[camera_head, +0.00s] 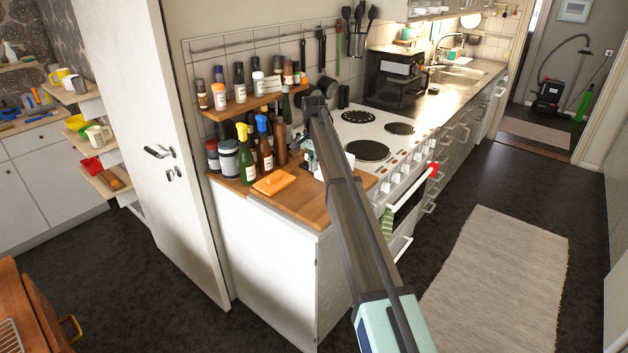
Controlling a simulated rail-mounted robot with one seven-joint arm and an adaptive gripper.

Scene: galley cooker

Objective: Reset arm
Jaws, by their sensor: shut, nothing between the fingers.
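My arm reaches from the bottom of the view up over the wooden counter (303,208) beside the cooker (395,165). My gripper (311,163) is small and partly hidden by my own arm, low over the back of the counter near the bottles. It is shut and holds nothing. The cooker has dark hotplates on top, a row of knobs and an oven door in front. A red thing (433,171) is at the oven's front edge, and a green striped towel (387,224) hangs there.
Spray bottles (264,148) and jars (229,160) stand left of my gripper, under a spice shelf (243,104). An orange dish (273,183) lies on the counter. A white door (150,120) stands at left. The floor around the rug (500,280) is clear.

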